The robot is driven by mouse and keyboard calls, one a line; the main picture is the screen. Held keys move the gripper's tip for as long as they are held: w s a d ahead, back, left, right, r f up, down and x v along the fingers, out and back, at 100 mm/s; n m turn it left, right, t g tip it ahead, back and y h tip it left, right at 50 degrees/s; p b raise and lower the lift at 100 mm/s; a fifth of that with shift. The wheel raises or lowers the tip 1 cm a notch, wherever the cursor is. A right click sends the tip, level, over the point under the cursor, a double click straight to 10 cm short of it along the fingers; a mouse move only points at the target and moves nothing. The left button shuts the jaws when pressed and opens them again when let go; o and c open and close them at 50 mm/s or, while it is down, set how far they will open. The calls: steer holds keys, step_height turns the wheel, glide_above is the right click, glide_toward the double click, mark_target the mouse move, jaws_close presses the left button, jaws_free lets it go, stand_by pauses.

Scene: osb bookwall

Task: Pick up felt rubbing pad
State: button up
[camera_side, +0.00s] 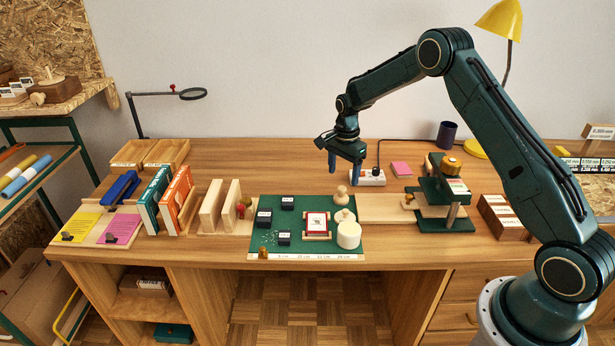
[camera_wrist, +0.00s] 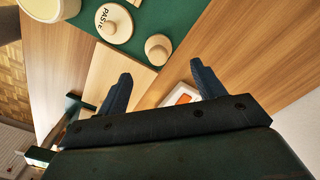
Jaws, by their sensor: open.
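A small round wooden knob (camera_side: 341,195), which looks like the felt rubbing pad, stands at the back right of the green mat. It also shows in the wrist view (camera_wrist: 158,49); any felt underside is hidden. My gripper (camera_side: 346,169) is open and empty, above the table behind the knob. In the wrist view my gripper's fingers (camera_wrist: 161,74) are spread, with the knob beyond the tips and apart from them.
The lid marked PASTE (camera_wrist: 114,23) and a cream pot (camera_side: 348,235) stand close to the knob. A white power strip (camera_side: 371,178) lies near my gripper. A green press (camera_side: 440,190) stands to the right. A framed card (camera_side: 317,223) lies on the green mat (camera_side: 268,212).

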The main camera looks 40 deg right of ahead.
mark_target(342, 188)
steer(key=shift+f, duration=1.1)
steer(key=shift+f, duration=0.1)
steer(key=shift+s+a+f, duration=0.1)
steer(key=shift+f, duration=1.15)
steer(key=shift+a+f, duration=0.1)
steer(key=shift+f, duration=1.15)
steer(key=c, duration=1.1)
